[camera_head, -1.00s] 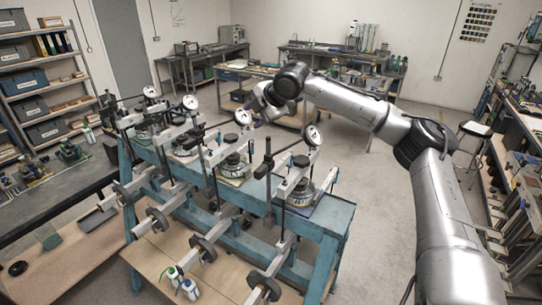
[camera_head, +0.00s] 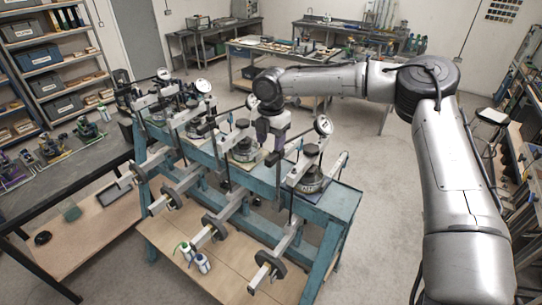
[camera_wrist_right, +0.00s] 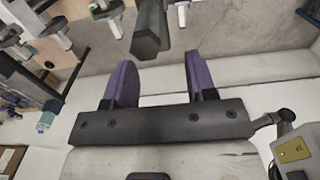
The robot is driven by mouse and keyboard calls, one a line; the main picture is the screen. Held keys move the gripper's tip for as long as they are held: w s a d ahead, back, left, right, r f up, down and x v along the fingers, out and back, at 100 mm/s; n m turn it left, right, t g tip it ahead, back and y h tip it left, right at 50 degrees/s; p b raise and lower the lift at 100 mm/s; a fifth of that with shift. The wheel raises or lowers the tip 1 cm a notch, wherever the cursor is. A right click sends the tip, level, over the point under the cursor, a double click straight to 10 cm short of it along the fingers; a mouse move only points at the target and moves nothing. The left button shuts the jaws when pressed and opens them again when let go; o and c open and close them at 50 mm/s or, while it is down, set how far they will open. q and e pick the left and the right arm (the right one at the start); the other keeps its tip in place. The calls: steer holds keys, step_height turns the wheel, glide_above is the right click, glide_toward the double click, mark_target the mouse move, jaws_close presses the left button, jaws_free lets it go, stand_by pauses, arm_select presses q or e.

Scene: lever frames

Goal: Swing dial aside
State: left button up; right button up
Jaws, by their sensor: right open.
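Several lever frames stand in a row on a blue bench (camera_head: 345,205). White round dials show on them: one on the nearest frame (camera_head: 323,125) and two on the far frames (camera_head: 203,85) (camera_head: 163,74). My left gripper is not in view.
Long lever arms with round weights (camera_head: 215,227) stick out toward the front of the bench. Small bottles (camera_head: 202,263) stand on the lower wooden shelf. A grey side table (camera_head: 75,165) is at left. The floor at right of the bench is clear.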

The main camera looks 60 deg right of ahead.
mark_target(271, 157)
steer(key=shift+f+p, duration=0.55)
steer(key=shift+f, duration=2.9)
jaws_close()
